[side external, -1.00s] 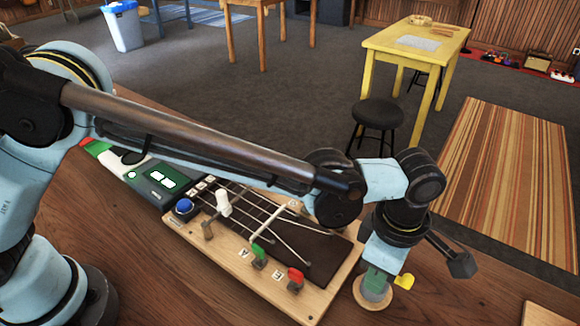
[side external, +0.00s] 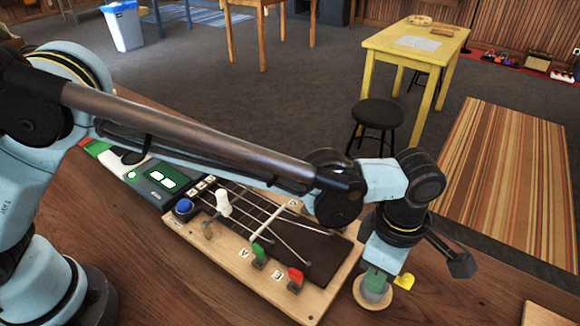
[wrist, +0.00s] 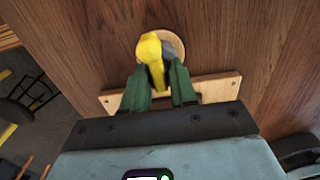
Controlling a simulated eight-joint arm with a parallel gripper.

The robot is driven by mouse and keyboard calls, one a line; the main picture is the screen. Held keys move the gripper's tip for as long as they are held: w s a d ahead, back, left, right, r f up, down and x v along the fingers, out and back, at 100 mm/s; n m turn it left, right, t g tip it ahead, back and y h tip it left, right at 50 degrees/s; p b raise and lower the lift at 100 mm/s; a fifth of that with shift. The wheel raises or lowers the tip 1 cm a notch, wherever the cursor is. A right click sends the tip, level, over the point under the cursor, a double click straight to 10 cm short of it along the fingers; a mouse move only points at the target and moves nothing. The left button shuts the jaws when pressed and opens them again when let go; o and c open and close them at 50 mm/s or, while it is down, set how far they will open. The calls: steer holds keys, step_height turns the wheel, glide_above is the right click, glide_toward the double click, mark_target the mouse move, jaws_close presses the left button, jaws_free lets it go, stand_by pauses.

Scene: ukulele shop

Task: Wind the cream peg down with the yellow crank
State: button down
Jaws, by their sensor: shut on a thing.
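The yellow crank (side external: 405,281) is at the right of the work area, above a round wooden stand (side external: 372,293) on the table. My gripper (side external: 382,276) is shut on the crank, its green fingers on either side of it in the wrist view (wrist: 158,88). The crank's yellow head also shows in the wrist view (wrist: 149,48), over the round stand. The cream peg (side external: 223,203) stands on the wooden string board (side external: 225,262), near its left end and well apart from my gripper. Whether the crank touches the stand is unclear.
The board also carries a blue knob (side external: 184,206), a green peg (side external: 258,250) and a red peg (side external: 295,275). A tuner with a lit screen (side external: 160,179) lies at its left. My forearm passes above the board. Bare table lies in front.

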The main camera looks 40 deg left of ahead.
steer(key=shift+r, duration=4.55)
steer(key=w+a+r+m, duration=0.1)
steer(key=w+a, duration=0.3)
steer(key=a, duration=0.5)
steer(key=w+a+r+m, duration=0.1)
steer(key=w+a, duration=0.3)
steer(key=a, duration=0.5)
steer(key=shift+s+f, duration=0.15)
steer(key=shift+f, duration=1)
steer(key=shift+s+f, duration=0.1)
steer(key=shift+f, duration=1.05)
steer(key=shift+f, duration=1.2)
steer(key=shift+a+m, duration=0.1)
steer(key=shift+m, duration=1.3)
